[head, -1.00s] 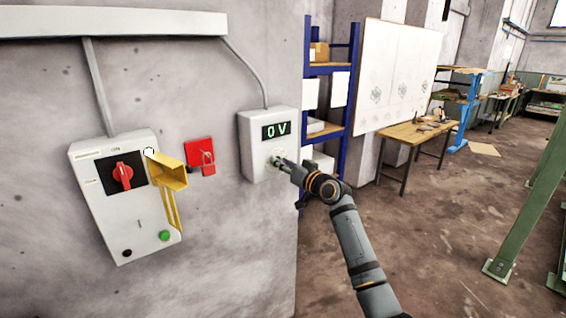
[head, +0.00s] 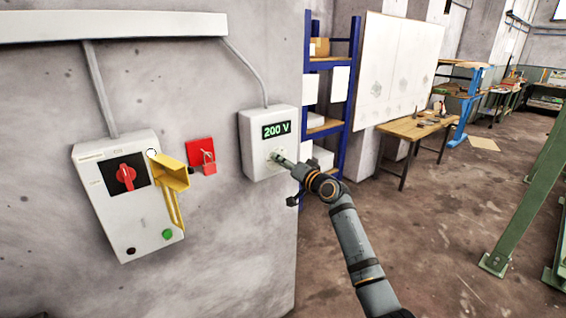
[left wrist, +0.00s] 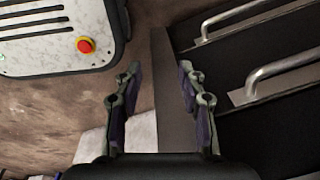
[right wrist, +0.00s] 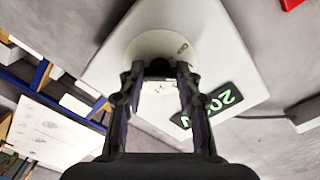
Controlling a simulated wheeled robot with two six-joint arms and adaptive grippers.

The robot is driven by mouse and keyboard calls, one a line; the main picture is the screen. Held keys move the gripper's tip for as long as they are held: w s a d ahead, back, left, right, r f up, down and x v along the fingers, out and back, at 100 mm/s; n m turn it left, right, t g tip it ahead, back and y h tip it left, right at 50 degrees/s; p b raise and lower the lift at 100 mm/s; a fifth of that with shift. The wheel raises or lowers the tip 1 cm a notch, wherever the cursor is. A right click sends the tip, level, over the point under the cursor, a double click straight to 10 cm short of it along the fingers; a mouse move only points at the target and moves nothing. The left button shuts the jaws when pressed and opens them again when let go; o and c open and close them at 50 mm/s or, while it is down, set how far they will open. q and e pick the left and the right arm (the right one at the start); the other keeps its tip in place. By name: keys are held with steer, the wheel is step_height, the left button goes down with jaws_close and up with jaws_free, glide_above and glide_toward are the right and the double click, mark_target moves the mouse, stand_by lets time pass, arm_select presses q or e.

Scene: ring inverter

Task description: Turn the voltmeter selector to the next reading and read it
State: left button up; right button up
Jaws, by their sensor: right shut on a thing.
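The voltmeter is a pale grey box (head: 255,160) on the wall, and its display (head: 276,130) reads 200 V in green. It also shows in the right wrist view (right wrist: 205,45), where the display (right wrist: 207,104) is turned and partly covered by a finger. My right gripper (head: 282,160) is at the voltmeter's lower front, shut on the selector knob (right wrist: 158,68) in the middle of a round pale dial (right wrist: 150,47). The fingers hide most of the knob. My left gripper (left wrist: 157,88) shows only in the left wrist view, open with nothing between its fingers.
An isolator box (head: 108,205) with a red rotary switch (head: 125,177) and yellow hinged part (head: 172,178) is on the wall at left. A red padlock (head: 209,167) hangs between the boxes. Blue shelving (head: 351,95) and a wooden table (head: 405,130) stand to the right.

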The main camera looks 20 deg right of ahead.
steer(key=o, duration=1.2)
steer(key=shift+c, duration=0.2)
steer(key=shift+s, duration=0.1)
steer(key=v, duration=1.2)
